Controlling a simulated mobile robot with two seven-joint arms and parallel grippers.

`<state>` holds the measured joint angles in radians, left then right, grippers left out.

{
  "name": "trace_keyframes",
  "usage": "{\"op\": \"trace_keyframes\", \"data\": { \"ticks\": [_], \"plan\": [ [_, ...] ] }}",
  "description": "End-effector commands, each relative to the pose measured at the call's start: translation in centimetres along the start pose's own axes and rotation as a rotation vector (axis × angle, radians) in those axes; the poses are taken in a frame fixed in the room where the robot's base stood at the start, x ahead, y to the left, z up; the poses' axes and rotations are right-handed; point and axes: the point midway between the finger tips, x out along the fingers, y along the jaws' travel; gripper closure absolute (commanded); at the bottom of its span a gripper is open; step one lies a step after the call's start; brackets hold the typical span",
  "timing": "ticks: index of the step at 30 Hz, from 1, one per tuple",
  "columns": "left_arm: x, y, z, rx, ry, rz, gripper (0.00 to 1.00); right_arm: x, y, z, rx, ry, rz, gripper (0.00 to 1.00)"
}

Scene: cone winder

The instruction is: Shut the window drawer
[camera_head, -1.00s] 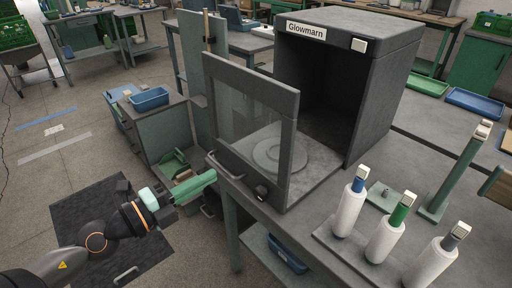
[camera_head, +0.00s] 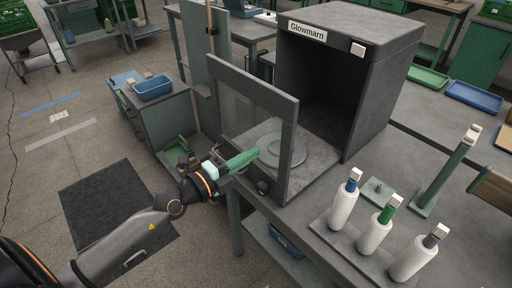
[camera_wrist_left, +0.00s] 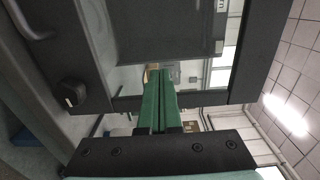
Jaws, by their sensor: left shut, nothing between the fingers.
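The window drawer (camera_head: 287,150) is open: its dark framed front with a clear pane stands out from the grey box marked Glowmarn (camera_head: 390,95). A round plate (camera_head: 283,150) lies behind the front. A dark knob (camera_head: 262,187) is low on the front, and the knob also shows in the left wrist view (camera_wrist_left: 71,93). My left gripper (camera_head: 256,152), with green fingers, is shut and empty in front of the pane's lower part. In the left wrist view its fingertips (camera_wrist_left: 160,75) point at the window; I cannot tell whether they touch. My right gripper is out of view.
A rack of white cones (camera_head: 375,236) stands on the bench at the right. A green post (camera_head: 445,170) is behind it. A cabinet with a blue bin (camera_head: 154,88) stands left of the drawer. The floor around the dark mat (camera_head: 105,195) is clear.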

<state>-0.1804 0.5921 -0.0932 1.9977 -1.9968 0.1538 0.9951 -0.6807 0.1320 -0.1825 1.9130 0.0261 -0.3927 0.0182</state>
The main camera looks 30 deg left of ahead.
Motion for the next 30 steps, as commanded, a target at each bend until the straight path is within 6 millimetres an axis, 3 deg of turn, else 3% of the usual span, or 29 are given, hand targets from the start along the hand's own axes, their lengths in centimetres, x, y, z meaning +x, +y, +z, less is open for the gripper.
{"op": "trace_keyframes", "data": {
  "ticks": [7, 23, 30],
  "plan": [
    [1.8, 0.0, 0.0, -0.001, 0.0, 0.0, 1.0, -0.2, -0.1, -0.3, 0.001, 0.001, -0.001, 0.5],
    [2.4, 0.0, 0.1, -0.001, -0.001, 0.0, 1.0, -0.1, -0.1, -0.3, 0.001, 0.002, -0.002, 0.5],
    [5.4, -0.2, 1.0, -0.003, -0.002, -0.005, 1.0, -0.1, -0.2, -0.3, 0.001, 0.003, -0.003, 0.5]
  ]
}}
